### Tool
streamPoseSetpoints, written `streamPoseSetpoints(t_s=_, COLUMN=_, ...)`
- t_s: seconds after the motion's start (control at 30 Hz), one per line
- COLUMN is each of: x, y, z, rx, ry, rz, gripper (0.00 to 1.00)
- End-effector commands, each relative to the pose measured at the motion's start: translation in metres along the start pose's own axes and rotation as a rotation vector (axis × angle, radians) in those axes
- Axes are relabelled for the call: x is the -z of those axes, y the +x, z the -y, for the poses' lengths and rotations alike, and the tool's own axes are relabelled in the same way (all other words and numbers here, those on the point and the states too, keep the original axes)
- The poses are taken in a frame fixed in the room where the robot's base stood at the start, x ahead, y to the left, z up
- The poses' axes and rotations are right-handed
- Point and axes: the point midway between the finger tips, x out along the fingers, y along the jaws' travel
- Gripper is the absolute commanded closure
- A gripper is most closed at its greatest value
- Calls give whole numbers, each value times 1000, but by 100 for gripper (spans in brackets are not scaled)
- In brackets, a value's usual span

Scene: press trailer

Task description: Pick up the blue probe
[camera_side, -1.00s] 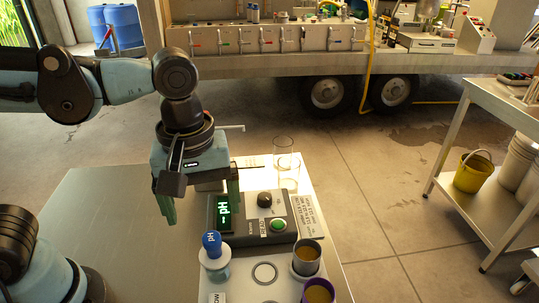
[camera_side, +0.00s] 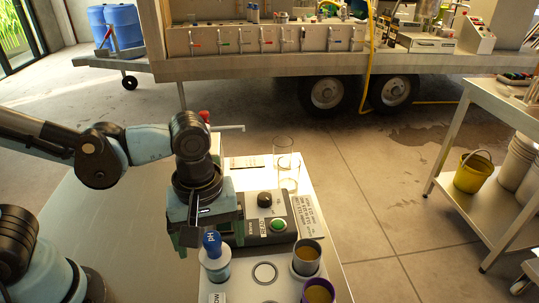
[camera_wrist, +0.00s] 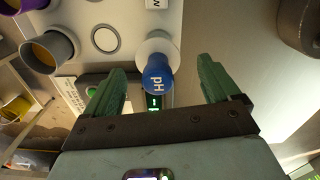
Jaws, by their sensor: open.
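The blue probe (camera_side: 212,243) stands upright in a pale round holder (camera_side: 216,265) on the white board, its cap marked "pH". In the wrist view the blue probe (camera_wrist: 157,78) shows between and a little beyond the two green fingers of my gripper (camera_wrist: 168,85). My gripper is open, with nothing between its fingertips that I can see touching them. In the side view my gripper (camera_side: 200,240) is just behind and above the probe, over the left side of the dark meter box. The meter's display is partly hidden by my gripper.
The meter box (camera_side: 258,228) has a black knob and a green button. Cups of brown liquid (camera_side: 306,254) stand to the right of the probe, near an empty ring (camera_side: 264,272). A clear glass cylinder (camera_side: 284,165) stands at the back of the board.

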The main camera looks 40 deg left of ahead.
Motion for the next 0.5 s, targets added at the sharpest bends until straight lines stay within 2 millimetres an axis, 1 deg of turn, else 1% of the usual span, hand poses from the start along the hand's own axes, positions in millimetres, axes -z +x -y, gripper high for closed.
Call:
streamPoseSetpoints(t_s=0.1, x=-1, y=14, z=-2, rx=0, ry=1, rz=0, gripper=11)
streamPoseSetpoints(t_s=0.3, x=-2, y=33, z=-3, rx=-1, ry=1, rz=0, gripper=11)
streamPoseSetpoints(t_s=0.5, x=-1, y=42, z=-2, rx=-1, ry=1, rz=1, gripper=11)
